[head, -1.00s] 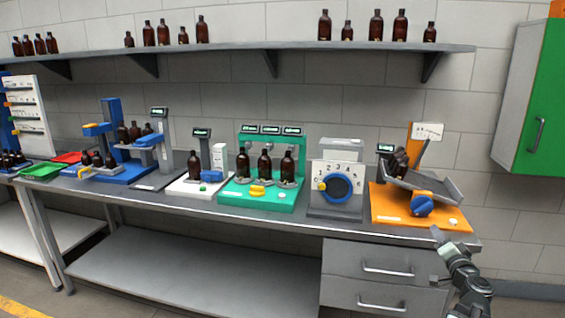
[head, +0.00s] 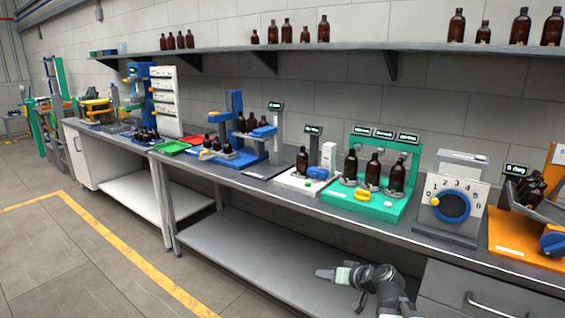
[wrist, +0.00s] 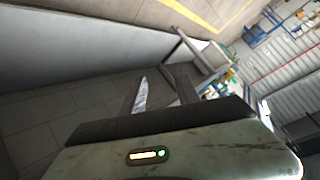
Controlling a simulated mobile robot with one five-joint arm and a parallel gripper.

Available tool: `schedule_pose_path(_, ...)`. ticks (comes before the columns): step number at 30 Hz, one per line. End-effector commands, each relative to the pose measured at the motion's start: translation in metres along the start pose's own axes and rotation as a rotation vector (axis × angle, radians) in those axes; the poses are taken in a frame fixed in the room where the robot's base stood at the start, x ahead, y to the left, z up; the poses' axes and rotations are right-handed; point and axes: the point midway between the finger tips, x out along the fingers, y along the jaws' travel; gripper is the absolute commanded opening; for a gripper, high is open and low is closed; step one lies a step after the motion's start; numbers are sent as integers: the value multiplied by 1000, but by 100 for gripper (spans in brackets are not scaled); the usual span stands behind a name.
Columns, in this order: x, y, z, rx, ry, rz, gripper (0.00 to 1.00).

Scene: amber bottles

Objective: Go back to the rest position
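My gripper (head: 325,273) is at the lower middle of the head view, in front of the bench and below the level of its top. My arm is bent, with the gripper pointing left. In the wrist view my gripper (wrist: 161,83) has its two fingers apart, with nothing between them. The wrist view is tilted and shows floor and part of a bench beyond the fingers. No bottle is close to the gripper.
The bench (head: 262,191) carries a green stand (head: 382,207) with amber bottles, a dial box (head: 452,208) and an orange station (head: 515,240). A shelf (head: 350,47) above holds more bottles. Open floor (head: 75,265) lies at the left, with a yellow line.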

Motion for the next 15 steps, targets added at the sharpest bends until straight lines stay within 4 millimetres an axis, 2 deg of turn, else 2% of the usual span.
schedule_pose_path(1, 14, -23, 22, -36, -85, -9, 38)
schedule_pose_path(3, 26, -44, 55, -79, -217, 1, 38)
schedule_pose_path(6, 29, -59, 105, -127, -418, 62, 38)
schedule_pose_path(8, 21, -53, 130, -135, -532, 131, 38)
schedule_pose_path(9, 12, -44, 143, -129, -597, 188, 38)
schedule_pose_path(15, -51, 9, 183, 1, -844, 503, 38)
